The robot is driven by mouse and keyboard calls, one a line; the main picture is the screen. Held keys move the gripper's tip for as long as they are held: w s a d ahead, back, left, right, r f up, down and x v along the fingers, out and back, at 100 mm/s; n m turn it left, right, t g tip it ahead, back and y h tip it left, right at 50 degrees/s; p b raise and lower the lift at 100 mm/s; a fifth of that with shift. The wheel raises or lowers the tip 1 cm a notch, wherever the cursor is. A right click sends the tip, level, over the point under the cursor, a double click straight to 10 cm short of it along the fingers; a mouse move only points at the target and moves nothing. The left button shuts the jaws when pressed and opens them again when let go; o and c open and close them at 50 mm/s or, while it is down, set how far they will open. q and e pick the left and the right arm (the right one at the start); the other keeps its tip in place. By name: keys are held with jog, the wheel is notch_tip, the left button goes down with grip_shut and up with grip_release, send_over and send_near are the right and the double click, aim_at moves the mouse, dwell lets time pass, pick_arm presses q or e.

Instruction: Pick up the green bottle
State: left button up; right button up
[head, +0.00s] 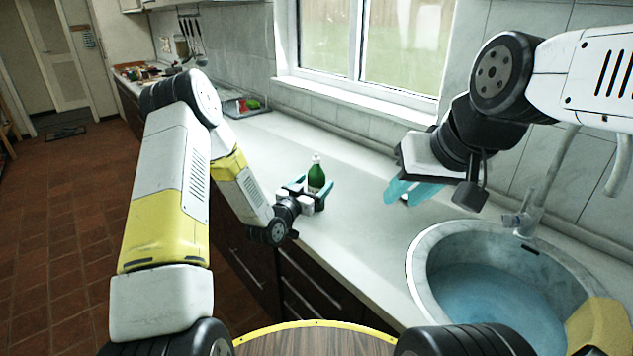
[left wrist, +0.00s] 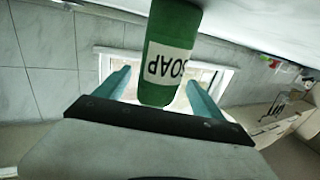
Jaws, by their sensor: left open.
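The green bottle (head: 316,177) stands upright on the white counter, with a pale top. In the left wrist view the green bottle (left wrist: 172,40) appears upside down, with a white label reading SOAP. My left gripper (head: 312,187) is open, with its teal fingers on either side of the bottle. In the left wrist view the bottle is between the fingers of my left gripper (left wrist: 158,82), with gaps showing at its sides. My right gripper (head: 405,190) hangs above the counter to the right, apart from the bottle; its opening is unclear.
A round sink (head: 425,262) with bluish water and a tap (head: 533,205) lies at the right. A window (head: 362,45) is behind the counter (head: 365,245). A tray (head: 240,103) with colourful items stands farther back. The counter around the bottle is clear.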

pick_arm(q)
jog(key=x, duration=0.4)
jog(key=shift+w+d, duration=0.2)
jog(key=shift+w, duration=0.1)
jog(key=shift+c, duration=0.2)
jog(key=shift+r, duration=0.1)
grip_shut()
